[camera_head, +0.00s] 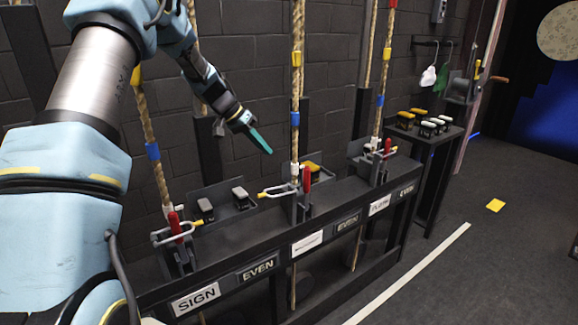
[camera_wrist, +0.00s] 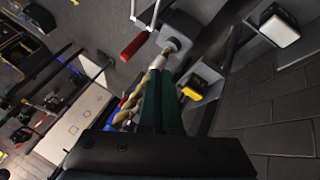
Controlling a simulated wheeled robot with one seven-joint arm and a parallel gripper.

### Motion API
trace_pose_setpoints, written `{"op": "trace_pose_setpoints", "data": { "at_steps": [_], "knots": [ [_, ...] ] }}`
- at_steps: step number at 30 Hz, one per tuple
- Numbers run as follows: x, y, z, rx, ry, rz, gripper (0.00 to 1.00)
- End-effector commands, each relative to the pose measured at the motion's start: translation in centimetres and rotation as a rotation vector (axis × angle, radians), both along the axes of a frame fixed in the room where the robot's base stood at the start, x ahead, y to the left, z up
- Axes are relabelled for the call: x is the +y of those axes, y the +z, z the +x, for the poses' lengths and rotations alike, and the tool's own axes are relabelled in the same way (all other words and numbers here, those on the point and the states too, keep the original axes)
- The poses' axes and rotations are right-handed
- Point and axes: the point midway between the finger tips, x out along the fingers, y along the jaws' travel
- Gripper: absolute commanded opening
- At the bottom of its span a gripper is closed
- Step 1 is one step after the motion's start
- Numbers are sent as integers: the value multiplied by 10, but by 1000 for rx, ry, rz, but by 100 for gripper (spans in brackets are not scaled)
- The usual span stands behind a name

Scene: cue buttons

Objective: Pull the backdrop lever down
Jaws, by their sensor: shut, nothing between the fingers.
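Three levers with red handles stand along a black rail: the left lever (camera_head: 175,226), the middle lever (camera_head: 306,180) and the right lever (camera_head: 387,147). Each has a rope beside it and a pale metal loop near its handle. The plate under the left one reads SIGN; the white plate (camera_head: 307,243) under the middle one is too small to read, so I cannot tell which is the backdrop lever. My gripper (camera_head: 262,142), with teal fingers, is shut and empty, above and left of the middle lever. In the wrist view a red handle (camera_wrist: 134,45) is just beyond the fingertips, apart from them.
The middle rope (camera_head: 297,80) hangs just right of my gripper. Weights (camera_head: 238,195) sit on the shelf behind the rail. A black side table (camera_head: 440,140) with several small blocks stands at the right.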

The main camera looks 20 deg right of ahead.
Motion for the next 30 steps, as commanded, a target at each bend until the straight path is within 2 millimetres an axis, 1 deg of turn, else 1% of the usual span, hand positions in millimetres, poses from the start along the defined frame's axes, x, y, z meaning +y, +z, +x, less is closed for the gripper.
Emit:
{"op": "trace_pose_setpoints", "data": {
  "at_steps": [11,16,20,30],
  "knots": [
    [-1,0,0,0,-2,-1,0],
    [-8,-8,-2,1,-3,0,0],
    [-20,-24,-6,3,-3,1,0],
    [-60,-79,-16,3,-4,1,0]
  ]
}}
